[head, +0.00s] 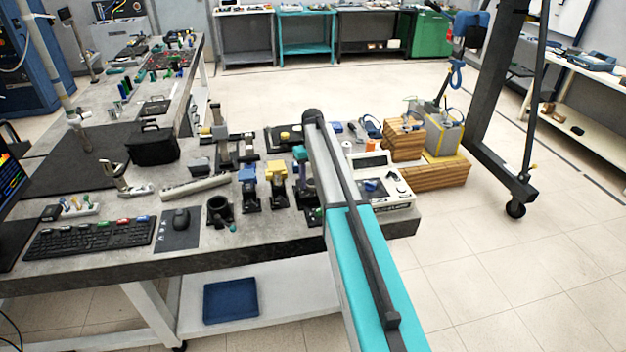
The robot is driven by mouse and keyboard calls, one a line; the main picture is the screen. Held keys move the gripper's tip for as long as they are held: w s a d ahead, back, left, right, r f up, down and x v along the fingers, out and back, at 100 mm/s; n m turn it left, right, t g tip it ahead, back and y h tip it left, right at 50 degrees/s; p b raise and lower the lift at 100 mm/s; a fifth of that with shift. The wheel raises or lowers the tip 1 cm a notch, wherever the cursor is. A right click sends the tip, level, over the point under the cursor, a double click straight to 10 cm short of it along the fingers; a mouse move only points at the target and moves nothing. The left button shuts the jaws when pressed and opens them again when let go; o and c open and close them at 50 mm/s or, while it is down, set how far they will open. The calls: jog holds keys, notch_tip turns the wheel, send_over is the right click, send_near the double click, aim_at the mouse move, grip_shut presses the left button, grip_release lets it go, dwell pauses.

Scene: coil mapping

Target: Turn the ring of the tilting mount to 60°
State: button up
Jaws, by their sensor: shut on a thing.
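My arm's turquoise link rises from the bottom of the head view to a dark joint above the bench. My gripper is not visible; the arm hides what lies behind it. Which fixture is the tilting mount is too small to tell. A black ring-shaped fixture (218,210) with a small teal knob stands near the bench's front edge. To its right stand small dark mounts, one with a blue top (247,175), one with a yellow top (276,170) and one with a teal top (299,153), partly covered by my arm. No angle marks can be read.
The grey bench (170,250) also holds a keyboard (90,237), a mouse (181,219), a black case (153,144) and a white instrument (385,185) right of my arm. Wooden blocks (435,177) stand at its right end.

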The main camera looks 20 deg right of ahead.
aim_at(312, 182)
jog(key=shift+m+b, duration=0.6)
jog(key=shift+m, duration=0.9)
jog(key=shift+m+b, duration=0.4)
jog(key=shift+m, duration=1)
jog(key=o, duration=1)
jog(key=shift+o, duration=0.2)
jog(key=shift+r, duration=0.15)
notch_tip(312, 182, up, 14)
jog(key=b, duration=0.3)
jog(key=shift+f, duration=0.2)
